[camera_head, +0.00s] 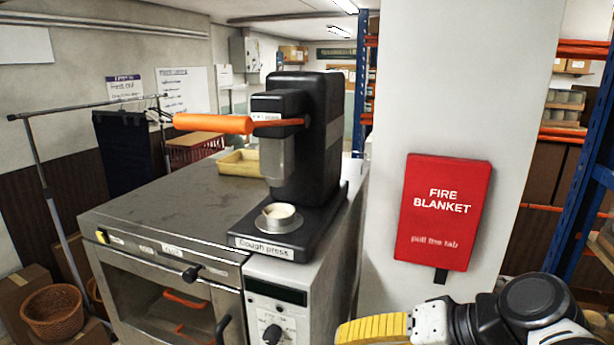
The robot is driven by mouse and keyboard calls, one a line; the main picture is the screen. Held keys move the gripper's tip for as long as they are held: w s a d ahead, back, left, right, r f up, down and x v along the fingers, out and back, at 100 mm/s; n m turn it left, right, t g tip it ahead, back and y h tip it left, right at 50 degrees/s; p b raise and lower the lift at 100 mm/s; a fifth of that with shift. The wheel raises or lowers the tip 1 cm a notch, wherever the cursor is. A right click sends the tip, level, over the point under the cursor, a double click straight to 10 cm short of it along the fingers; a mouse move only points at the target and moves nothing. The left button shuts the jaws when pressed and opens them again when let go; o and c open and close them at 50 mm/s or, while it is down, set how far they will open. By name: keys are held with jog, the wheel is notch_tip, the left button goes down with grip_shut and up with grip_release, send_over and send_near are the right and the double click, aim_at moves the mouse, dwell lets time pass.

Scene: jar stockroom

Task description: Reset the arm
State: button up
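My arm shows at the lower right corner, in front of the white pillar (465,60). Its visible links are black and light grey. A yellow ribbed piece, which looks like part of my gripper (372,329), points left at the bottom edge. The rest of the gripper is cut off by the frame, so its opening and anything in it are hidden. The yellow piece appears just right of the oven's control panel (275,318); I cannot tell the gap.
A black dough press (310,140) with an orange lever (213,123) stands on a steel oven (165,215). A yellow tray (239,163) lies behind. A red fire blanket (443,212) hangs on the pillar. Blue-orange shelving (590,150) stands right; a wicker basket (52,312) sits lower left.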

jog(key=s+d+f+t+h+b, duration=0.1)
jog(key=d+f+h+b, duration=0.3)
jog(key=f+b, duration=0.5)
jog(key=s+d+f+n+t+h+b, duration=0.1)
jog(key=d+f+h+b, duration=0.3)
jog(key=f, duration=1.4)
jog(key=d+b, duration=0.3)
jog(key=b, duration=0.2)
jog(key=shift+f+n+h+b, duration=0.3)
jog(key=shift+f+h, duration=0.05)
jog(key=shift+h, duration=0.05)
jog(key=shift+s, duration=0.1)
